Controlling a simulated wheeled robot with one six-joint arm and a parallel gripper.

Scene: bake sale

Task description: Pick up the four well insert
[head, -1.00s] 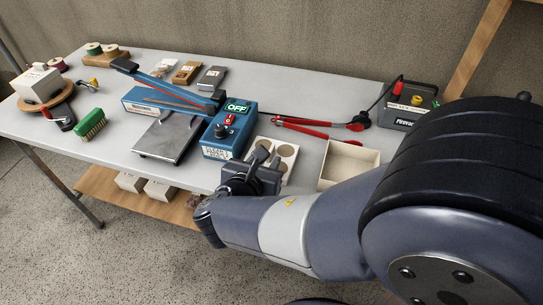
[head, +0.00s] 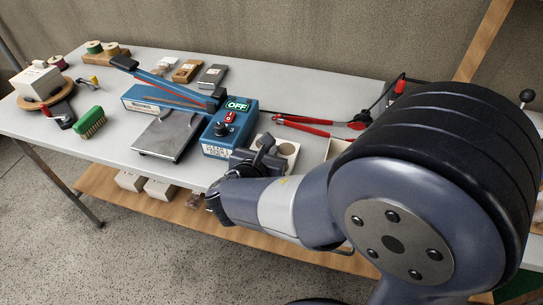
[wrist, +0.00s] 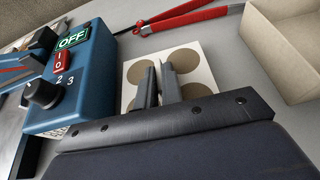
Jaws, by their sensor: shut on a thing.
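The four well insert is a pale square plate with round brown wells. It is partly hidden behind my gripper in the head view (head: 291,158) and fills the middle of the wrist view (wrist: 208,76). My gripper (wrist: 155,74) is over the middle of the insert, its two fingers close together and shut on it between the wells. In the head view my gripper (head: 266,146) hides the near left part of the insert. I cannot tell whether the insert is clear of the table.
The blue sealer box (head: 231,130) with its OFF sign stands close left of the insert. Red-handled tongs (head: 305,130) lie behind. An open cream tray (wrist: 283,45) is to the right. A green brush (head: 89,121) lies on the grey table (head: 325,85) at left.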

